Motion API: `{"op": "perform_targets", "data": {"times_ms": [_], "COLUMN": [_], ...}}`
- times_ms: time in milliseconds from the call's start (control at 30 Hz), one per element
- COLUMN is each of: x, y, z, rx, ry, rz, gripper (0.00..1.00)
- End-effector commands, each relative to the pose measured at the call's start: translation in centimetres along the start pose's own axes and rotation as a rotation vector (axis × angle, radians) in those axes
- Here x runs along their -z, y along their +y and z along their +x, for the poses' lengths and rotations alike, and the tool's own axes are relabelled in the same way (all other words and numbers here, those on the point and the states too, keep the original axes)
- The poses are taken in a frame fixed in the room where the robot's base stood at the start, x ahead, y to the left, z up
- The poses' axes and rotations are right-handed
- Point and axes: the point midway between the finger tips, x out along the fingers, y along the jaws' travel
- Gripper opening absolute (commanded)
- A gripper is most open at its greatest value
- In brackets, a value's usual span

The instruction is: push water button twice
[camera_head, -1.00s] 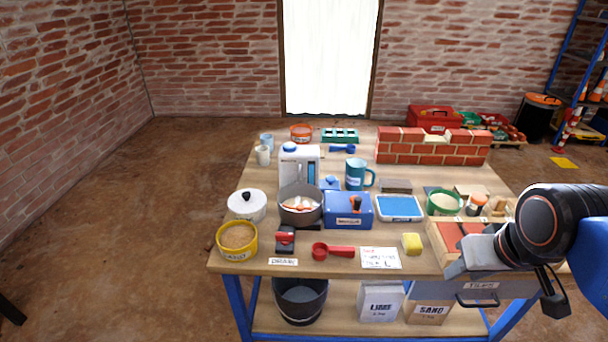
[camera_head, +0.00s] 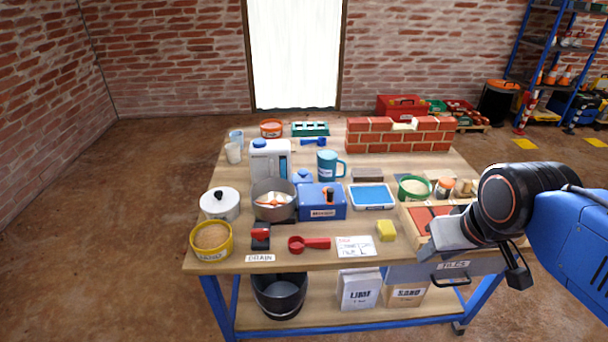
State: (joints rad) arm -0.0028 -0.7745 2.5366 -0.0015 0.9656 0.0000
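A white water container (camera_head: 263,163) with a blue cap and a blue strip on its front stands at the left back of the table. A small blue part (camera_head: 302,176) sits at its right, behind the blue mixer box (camera_head: 322,208); I cannot tell whether it is the water button. A grey pot (camera_head: 274,209) with pale and orange contents stands in front of the container. My gripper (camera_head: 437,243) is at the right, over or in front of the tile tray, well apart from the container. Its fingertips are not clear, so its opening cannot be told.
The wooden table (camera_head: 290,258) is crowded: a yellow sand tub (camera_head: 211,240), a white lidded pot (camera_head: 220,204), a red scoop (camera_head: 309,244), a yellow sponge (camera_head: 386,231), a blue tray (camera_head: 371,196), a teal mug (camera_head: 329,165). A low brick wall (camera_head: 398,136) stands at the back right.

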Motion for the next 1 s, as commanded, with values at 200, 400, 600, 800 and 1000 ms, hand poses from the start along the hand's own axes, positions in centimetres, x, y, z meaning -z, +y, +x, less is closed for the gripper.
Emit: {"op": "perform_targets", "data": {"times_ms": [200, 400, 600, 800, 1000], "x": [0.0, 0.0, 0.0, 0.0, 0.0], "y": [0.0, 0.0, 0.0, 0.0, 0.0], "z": [0.0, 0.0, 0.0, 0.0, 0.0], "rx": [0.0, 0.0, 0.0, 0.0, 0.0], "ry": [0.0, 0.0, 0.0, 0.0, 0.0], "rz": [0.0, 0.0, 0.0, 0.0, 0.0], "gripper": [0.0, 0.0, 0.0, 0.0, 0.0]}}
